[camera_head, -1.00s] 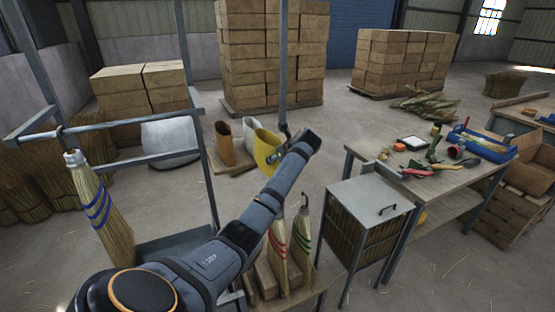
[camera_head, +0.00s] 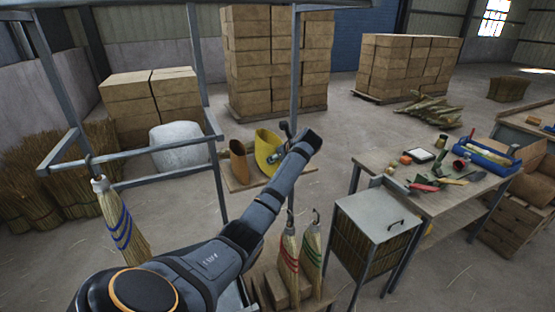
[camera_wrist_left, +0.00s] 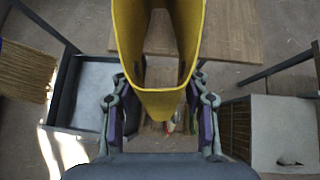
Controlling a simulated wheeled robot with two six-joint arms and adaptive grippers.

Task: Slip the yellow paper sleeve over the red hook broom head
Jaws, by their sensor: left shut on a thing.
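The yellow paper sleeve (camera_head: 265,147) is held in the air by my left gripper (camera_head: 277,155), near the middle of the head view. In the left wrist view the open-ended sleeve (camera_wrist_left: 160,103) sits between the two fingers of my left gripper (camera_wrist_left: 161,88), which are shut on it. The red-banded broom head (camera_head: 289,256) stands upright with a hook on top, below my left forearm and partly hidden by it. The sleeve is apart from it. Only a small bit of a broom shows below the sleeve in the wrist view. My right gripper is out of view.
A green-banded broom (camera_head: 311,252) stands close beside the red one. A blue-banded broom (camera_head: 122,220) hangs on the metal rack at left. A brown sleeve (camera_head: 239,160) stands on a board. A metal box (camera_head: 370,217) and a workbench (camera_head: 450,200) are at right.

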